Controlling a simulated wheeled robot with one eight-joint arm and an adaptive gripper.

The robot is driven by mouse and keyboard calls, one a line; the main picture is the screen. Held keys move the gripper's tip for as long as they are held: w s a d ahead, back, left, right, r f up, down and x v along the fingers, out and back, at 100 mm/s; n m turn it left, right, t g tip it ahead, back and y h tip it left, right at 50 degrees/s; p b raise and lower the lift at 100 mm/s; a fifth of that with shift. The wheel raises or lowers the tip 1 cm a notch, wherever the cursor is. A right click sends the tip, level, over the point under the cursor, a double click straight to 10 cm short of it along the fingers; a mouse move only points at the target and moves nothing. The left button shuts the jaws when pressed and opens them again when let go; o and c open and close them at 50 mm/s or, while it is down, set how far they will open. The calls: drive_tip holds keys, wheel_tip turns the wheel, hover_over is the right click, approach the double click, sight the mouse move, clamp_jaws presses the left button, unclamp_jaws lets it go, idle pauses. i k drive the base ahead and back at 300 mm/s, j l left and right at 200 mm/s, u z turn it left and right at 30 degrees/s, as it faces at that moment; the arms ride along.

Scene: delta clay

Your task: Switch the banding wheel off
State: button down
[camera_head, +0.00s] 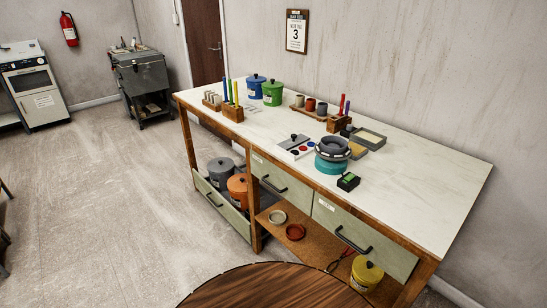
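A round turntable with a dark grey top and a teal base (331,166), which looks like the banding wheel, stands on the white bench top near its front edge. A small black box with a green patch on top (348,181) sits just in front of it to the right; it looks like a switch box, but its position is too small to read. Whether the wheel is turning cannot be told from one frame. My gripper is not in view.
The white-topped bench (430,195) carries blue (256,88) and green (272,94) lidded pots, tool blocks, and a flat panel with coloured discs (297,146). A drawer (222,205) holding pots is open at left. A round wooden top (280,290) stands in front.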

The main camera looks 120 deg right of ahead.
sight(350, 177)
drive_tip(key=k+j+z, duration=0.1)
drive_tip(key=z, duration=4.95)
